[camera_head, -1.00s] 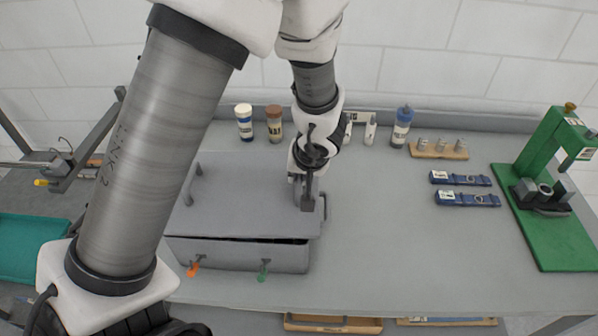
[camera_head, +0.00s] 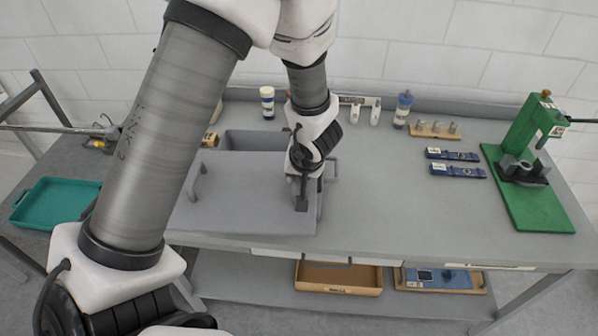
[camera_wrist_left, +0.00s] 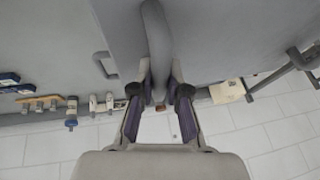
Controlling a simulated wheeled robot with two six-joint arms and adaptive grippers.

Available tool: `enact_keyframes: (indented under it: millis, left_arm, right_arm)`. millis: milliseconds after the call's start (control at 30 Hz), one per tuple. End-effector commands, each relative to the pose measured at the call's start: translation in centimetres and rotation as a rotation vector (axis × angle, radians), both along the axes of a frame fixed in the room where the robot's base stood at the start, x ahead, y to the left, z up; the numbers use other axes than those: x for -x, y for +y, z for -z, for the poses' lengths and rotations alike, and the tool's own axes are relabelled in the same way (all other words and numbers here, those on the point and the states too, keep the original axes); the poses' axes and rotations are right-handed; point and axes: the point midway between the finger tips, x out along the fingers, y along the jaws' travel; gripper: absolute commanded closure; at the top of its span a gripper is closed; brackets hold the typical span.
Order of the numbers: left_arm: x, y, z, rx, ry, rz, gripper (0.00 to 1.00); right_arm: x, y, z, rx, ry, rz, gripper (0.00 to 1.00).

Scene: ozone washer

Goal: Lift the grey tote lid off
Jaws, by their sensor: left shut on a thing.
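The grey tote lid (camera_head: 245,205) shows in the head view, a flat grey panel with a bar handle (camera_head: 195,180) near its left end. My left gripper (camera_head: 302,195) is at its right end, shut on the other handle. In the left wrist view that grey handle (camera_wrist_left: 157,55) runs between the fingers (camera_wrist_left: 160,88). The grey tote (camera_head: 255,139) shows behind the lid, with part of its open top uncovered. The lid hides its front. I cannot tell how high the lid is above the tote. My right gripper is out of view.
White-capped (camera_head: 267,102) and blue-capped (camera_head: 403,108) bottles stand along the back. Blue strapped items (camera_head: 458,171) and a green press (camera_head: 525,180) are at the right. The bench (camera_head: 390,205) is clear between. A teal tray (camera_head: 55,203) is at the left.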

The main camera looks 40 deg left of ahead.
Motion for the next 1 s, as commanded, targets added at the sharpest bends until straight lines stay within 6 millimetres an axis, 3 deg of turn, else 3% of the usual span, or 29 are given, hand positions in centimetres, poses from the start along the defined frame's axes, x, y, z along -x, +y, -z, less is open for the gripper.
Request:
enact_keyframes:
  millis: [367, 1000]
  left_arm:
    - [0.0, 0.0, -0.3, -0.001, -0.002, -0.001, 1.00]
    - [0.0, 0.0, -4.2, -0.002, -0.003, -0.002, 1.00]
  right_arm:
    - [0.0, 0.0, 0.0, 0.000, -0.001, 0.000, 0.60]
    - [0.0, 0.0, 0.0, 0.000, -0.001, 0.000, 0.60]
